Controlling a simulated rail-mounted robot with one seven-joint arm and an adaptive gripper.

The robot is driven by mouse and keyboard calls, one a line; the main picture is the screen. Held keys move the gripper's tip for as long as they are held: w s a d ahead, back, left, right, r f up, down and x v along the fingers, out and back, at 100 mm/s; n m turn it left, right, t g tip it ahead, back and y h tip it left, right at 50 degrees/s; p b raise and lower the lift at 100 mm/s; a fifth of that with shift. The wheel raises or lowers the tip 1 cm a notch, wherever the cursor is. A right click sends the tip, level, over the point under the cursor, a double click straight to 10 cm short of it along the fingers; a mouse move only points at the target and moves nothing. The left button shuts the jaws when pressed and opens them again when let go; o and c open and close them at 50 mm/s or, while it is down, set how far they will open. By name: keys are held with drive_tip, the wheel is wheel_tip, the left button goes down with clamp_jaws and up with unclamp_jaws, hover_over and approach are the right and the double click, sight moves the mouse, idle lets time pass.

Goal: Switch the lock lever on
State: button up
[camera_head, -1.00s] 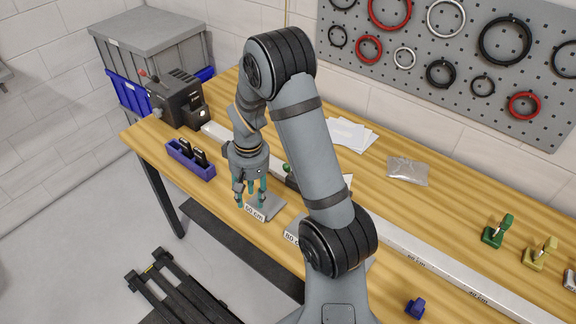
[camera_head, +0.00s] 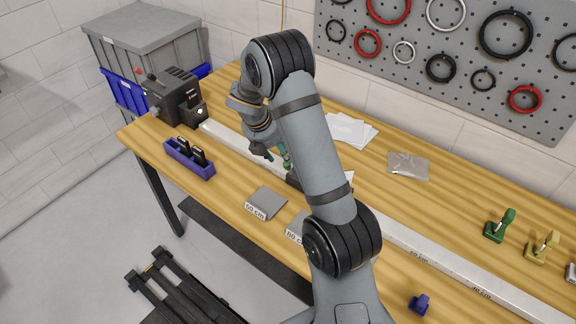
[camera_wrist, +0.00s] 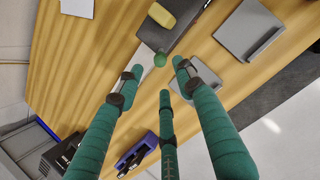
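A small green ball (camera_wrist: 160,59), which looks like the knob of the lock lever, sits at the edge of a dark block (camera_wrist: 184,22) in the wrist view. A yellow piece (camera_wrist: 161,15) lies on that block. In the head view the block (camera_head: 293,180) is mostly hidden behind my arm on the long metal rail (camera_head: 232,140). My gripper (camera_wrist: 160,75) has three teal fingers, spread apart and empty. The green ball shows just beyond and between the fingertips; I cannot tell whether any touches it. In the head view my gripper (camera_head: 277,156) is partly hidden by my arm.
Two grey plates, one marked 60 cm (camera_head: 267,201), lie on the wooden table in front of the rail. A purple holder (camera_head: 188,160) and a dark machine (camera_head: 180,97) stand left. Papers (camera_head: 350,130) lie behind. Green (camera_head: 500,226) and yellow (camera_head: 543,247) clamps stand right.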

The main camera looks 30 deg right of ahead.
drive_tip(key=p+x, duration=0.1)
drive_tip(key=x, duration=0.8)
drive_tip(key=shift+f, duration=0.25)
drive_tip(key=c, duration=0.3)
clamp_jaws()
